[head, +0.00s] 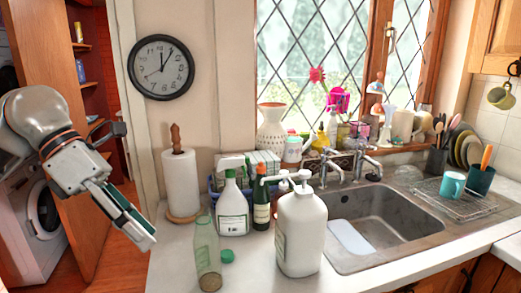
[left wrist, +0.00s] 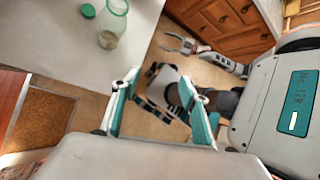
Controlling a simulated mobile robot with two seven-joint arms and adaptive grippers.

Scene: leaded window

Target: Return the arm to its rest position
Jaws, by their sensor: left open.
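My left gripper (head: 136,187) is at the left of the head view, in the air in front of the doorway and left of the counter (head: 170,270). Its two fingers with teal pads are spread apart. In the left wrist view the fingers (left wrist: 160,78) stand open with nothing between them, above the floor and my own base. My right gripper (left wrist: 182,44) shows in the left wrist view near the wooden cabinet drawers, with its jaws apart and empty. It is not in the head view.
On the counter stand a clear glass bottle (head: 207,258) with a green cap (head: 228,256) beside it, a white pump bottle (head: 301,235), a spray bottle (head: 233,210) and a paper towel roll (head: 181,183). The sink (head: 400,215) is right. A washing machine (head: 38,225) stands left.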

